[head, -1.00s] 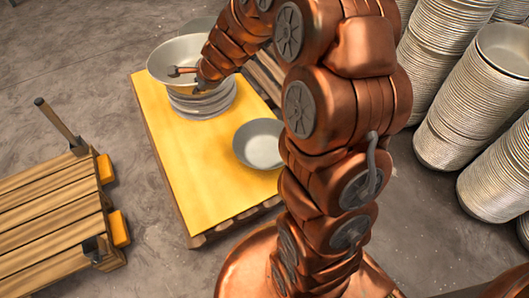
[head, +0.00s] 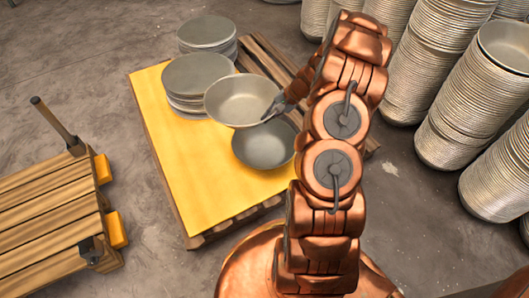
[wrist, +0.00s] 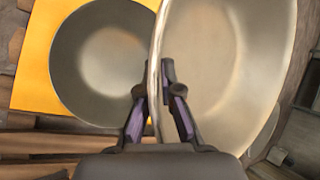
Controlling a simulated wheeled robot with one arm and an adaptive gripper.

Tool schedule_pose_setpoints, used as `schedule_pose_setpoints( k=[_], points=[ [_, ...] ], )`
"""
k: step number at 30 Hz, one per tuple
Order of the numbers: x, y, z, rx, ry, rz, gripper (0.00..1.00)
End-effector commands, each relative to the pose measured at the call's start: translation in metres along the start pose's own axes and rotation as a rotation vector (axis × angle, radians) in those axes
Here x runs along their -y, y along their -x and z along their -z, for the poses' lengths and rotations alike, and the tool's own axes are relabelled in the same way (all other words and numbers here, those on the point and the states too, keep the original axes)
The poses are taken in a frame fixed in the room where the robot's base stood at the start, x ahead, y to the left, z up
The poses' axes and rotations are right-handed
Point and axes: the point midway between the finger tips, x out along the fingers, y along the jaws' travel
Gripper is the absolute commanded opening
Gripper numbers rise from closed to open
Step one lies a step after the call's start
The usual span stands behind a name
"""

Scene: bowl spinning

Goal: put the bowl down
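The bowl (head: 243,99) is a wide grey metal bowl held in the air by its right rim in the head view. My gripper (head: 270,116) is shut on that rim. In the wrist view my gripper (wrist: 157,92) has its fingers on either side of the rim, and the held bowl (wrist: 228,70) fills the right half. A second grey bowl (head: 265,150) rests on the yellow pallet top (head: 205,190). In the head view the held bowl overlaps its far edge; the second bowl also shows at left in the wrist view (wrist: 100,62).
A stack of grey plates or bowls (head: 195,78) stands on the far left of the yellow top, with another stack (head: 206,34) behind it. Tall bowl stacks (head: 455,130) stand at right. A wooden pallet (head: 50,215) lies at left. The yellow top's near left is clear.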

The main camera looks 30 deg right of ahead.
Motion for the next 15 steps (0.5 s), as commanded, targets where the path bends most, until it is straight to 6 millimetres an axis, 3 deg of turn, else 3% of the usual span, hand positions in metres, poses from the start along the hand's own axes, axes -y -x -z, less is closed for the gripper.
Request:
schedule_pose_setpoints(
  k=[1, 6, 9, 15],
  points=[
    [-0.021, 0.000, 0.010, 0.010, 0.009, -0.007, 0.00],
    [-0.070, 0.004, 0.026, 0.045, 0.059, -0.024, 0.00],
    [-0.089, 0.006, 0.031, 0.055, 0.078, -0.030, 0.00],
    [-0.108, 0.002, 0.035, 0.066, 0.093, -0.035, 0.00]
  ],
)
